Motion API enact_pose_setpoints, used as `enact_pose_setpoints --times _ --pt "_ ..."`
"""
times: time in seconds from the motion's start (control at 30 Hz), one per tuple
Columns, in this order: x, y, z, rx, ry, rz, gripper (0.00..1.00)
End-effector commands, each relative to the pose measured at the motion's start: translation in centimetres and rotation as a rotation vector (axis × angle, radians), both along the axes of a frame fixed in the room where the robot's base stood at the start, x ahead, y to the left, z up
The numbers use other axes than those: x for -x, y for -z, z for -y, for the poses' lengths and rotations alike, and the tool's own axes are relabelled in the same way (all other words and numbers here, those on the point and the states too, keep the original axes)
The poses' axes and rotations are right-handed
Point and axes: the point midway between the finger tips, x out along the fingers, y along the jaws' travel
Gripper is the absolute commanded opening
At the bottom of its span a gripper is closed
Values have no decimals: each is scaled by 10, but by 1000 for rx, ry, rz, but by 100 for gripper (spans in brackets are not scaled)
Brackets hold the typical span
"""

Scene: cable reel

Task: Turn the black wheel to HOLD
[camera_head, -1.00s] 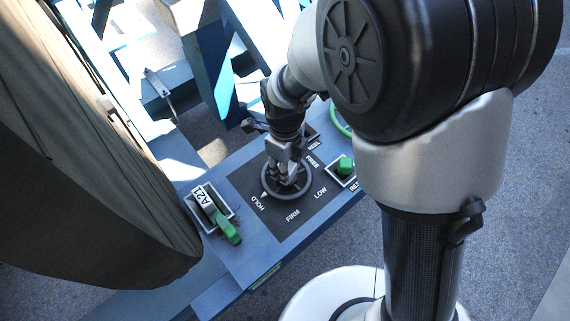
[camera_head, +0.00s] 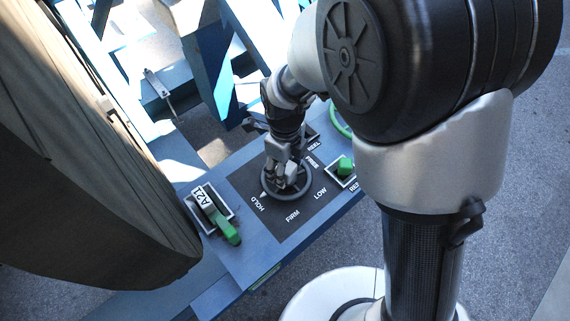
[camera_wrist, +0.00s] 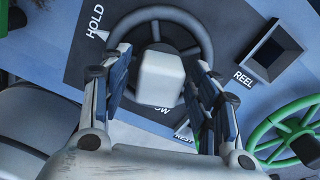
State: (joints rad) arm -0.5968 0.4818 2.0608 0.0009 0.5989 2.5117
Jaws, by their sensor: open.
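The black wheel (camera_head: 286,199) lies on a dark dial panel marked HOLD, FIRM, LOW and FREE. A white pointer mark at its left rim faces the word HOLD (camera_head: 258,204). In the wrist view the wheel (camera_wrist: 155,13) is at top centre, with the pointer beside HOLD (camera_wrist: 95,21). My gripper (camera_head: 284,184) is over the wheel, fingers downward. In the wrist view my gripper (camera_wrist: 163,62) has its fingers spread apart, with a pale block showing between them. The fingers hide part of the wheel; I cannot tell whether they touch it.
A green lever (camera_head: 228,231) beside an A21 tag stands left of the dial. A green switch (camera_head: 345,166) is to the right, with a green wheel (camera_wrist: 290,130) beyond. A large dark reel (camera_head: 90,170) fills the left. My arm covers the right side.

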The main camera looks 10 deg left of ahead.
Motion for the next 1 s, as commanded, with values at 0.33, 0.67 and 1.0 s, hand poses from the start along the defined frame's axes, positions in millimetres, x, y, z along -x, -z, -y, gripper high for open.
enact_pose_setpoints --times 0.33,0.67,1.0 --pt "0 -5 0 -1 -3 1 57" --pt "-1 -68 -1 -3 -2 5 57" --pt "0 -117 0 -1 -2 1 57"
